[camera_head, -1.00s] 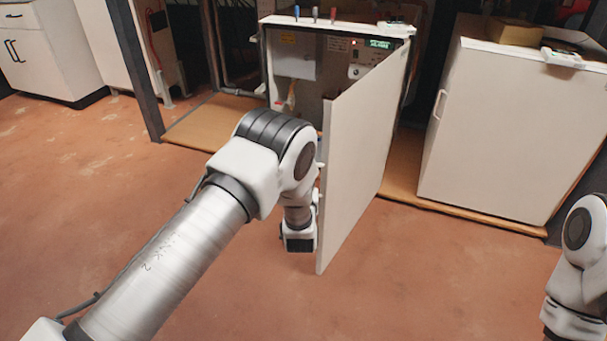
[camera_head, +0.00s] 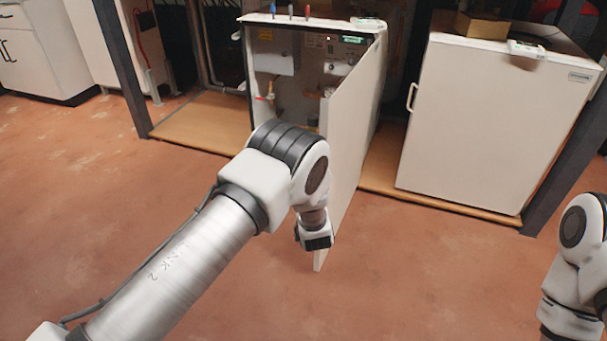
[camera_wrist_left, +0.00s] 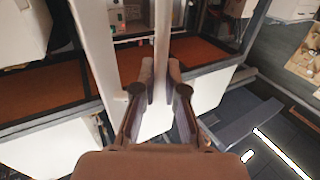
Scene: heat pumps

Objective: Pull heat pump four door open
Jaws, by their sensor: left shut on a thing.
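The heat pump with the open door is a pale cabinet (camera_head: 272,100) at the top middle of the head view, its pipes and small green display showing inside. Its white door (camera_head: 350,135) hangs from the cabinet's right side and juts out towards me. My left gripper (camera_head: 316,240) is low at the door's free edge. In the left wrist view its two fingers (camera_wrist_left: 161,80) are shut on a pale upright strip, which looks like the door's edge (camera_wrist_left: 162,40). The exact contact is hidden in the head view. My right arm shows at the lower right, its gripper out of view.
Another closed white heat pump (camera_head: 480,125) with a side handle stands to the right. A dark post (camera_head: 122,70) stands at the left, with a white cabinet (camera_head: 42,50) beyond it. Open reddish floor (camera_head: 420,270) lies in front.

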